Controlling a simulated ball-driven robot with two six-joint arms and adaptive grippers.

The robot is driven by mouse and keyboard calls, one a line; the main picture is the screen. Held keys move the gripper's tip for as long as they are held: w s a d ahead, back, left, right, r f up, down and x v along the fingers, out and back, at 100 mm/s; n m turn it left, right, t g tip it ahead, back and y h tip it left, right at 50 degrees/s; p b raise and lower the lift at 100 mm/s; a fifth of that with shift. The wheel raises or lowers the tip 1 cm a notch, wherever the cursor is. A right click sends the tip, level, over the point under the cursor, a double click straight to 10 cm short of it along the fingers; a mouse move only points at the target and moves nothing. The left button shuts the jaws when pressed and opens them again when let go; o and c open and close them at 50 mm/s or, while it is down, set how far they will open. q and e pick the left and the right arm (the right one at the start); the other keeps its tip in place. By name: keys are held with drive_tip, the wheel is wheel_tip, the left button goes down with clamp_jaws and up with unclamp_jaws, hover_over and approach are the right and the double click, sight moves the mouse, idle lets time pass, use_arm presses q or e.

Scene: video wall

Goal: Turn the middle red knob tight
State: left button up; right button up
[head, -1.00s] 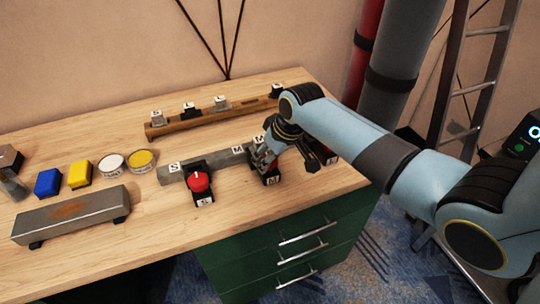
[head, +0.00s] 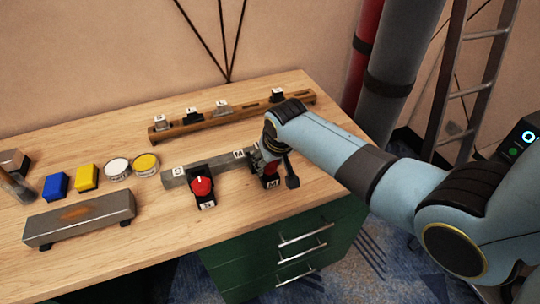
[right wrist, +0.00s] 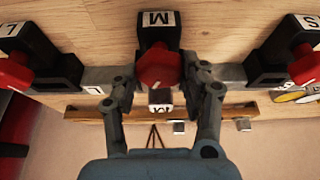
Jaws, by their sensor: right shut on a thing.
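The middle red knob (right wrist: 159,66) sits on a black clamp block marked M on a grey bar (right wrist: 232,73). My right gripper (right wrist: 160,78) has its two fingers on either side of this knob and is shut on it. In the head view my right gripper (head: 262,160) is over the M block and hides most of the knob. The red knob of the S clamp (head: 201,187) stands clear to the left. In the right wrist view the L clamp's red knob (right wrist: 14,72) is at the left and the S clamp's knob (right wrist: 305,68) at the right. My left gripper is out of view.
A wooden rail (head: 235,114) with several small labelled blocks lies behind the bar. To the left are a grey metal block (head: 80,219), yellow and blue blocks and two round tins. Bare wood (head: 240,216) lies in front of the bar.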

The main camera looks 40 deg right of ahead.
drive_tip(key=m+h, duration=0.1)
drive_tip(key=m, duration=0.2)
drive_tip(key=shift+w+a+r+p, duration=0.1)
drive_tip(key=shift+p, duration=0.3)
drive_tip(key=m+g+h, duration=0.1)
drive_tip(key=m, duration=0.2)
drive_tip(key=shift+m, duration=0.3)
drive_tip(key=m+b, duration=0.1)
drive_tip(key=m, duration=0.1)
drive_tip(key=m+g+h+b, duration=0.1)
drive_tip(key=m, duration=0.1)
drive_tip(key=shift+w+f+m+g, duration=0.1)
drive_tip(key=shift+f+m+g, duration=0.1)
drive_tip(key=shift+m+g, duration=0.1)
drive_tip(key=shift+r+m+g+h+b, duration=0.15)
drive_tip(key=shift+m+g+b, duration=0.4)
drive_tip(key=shift+m, duration=0.55)
drive_tip(key=shift+f+m+g+h+b, duration=0.15)
drive_tip(key=shift+m+g+b, duration=0.2)
drive_tip(key=shift+m+b, duration=0.55)
drive_tip(key=shift+r+m, duration=0.15)
drive_tip(key=shift+m, duration=0.25)
drive_tip(key=o, duration=1.1)
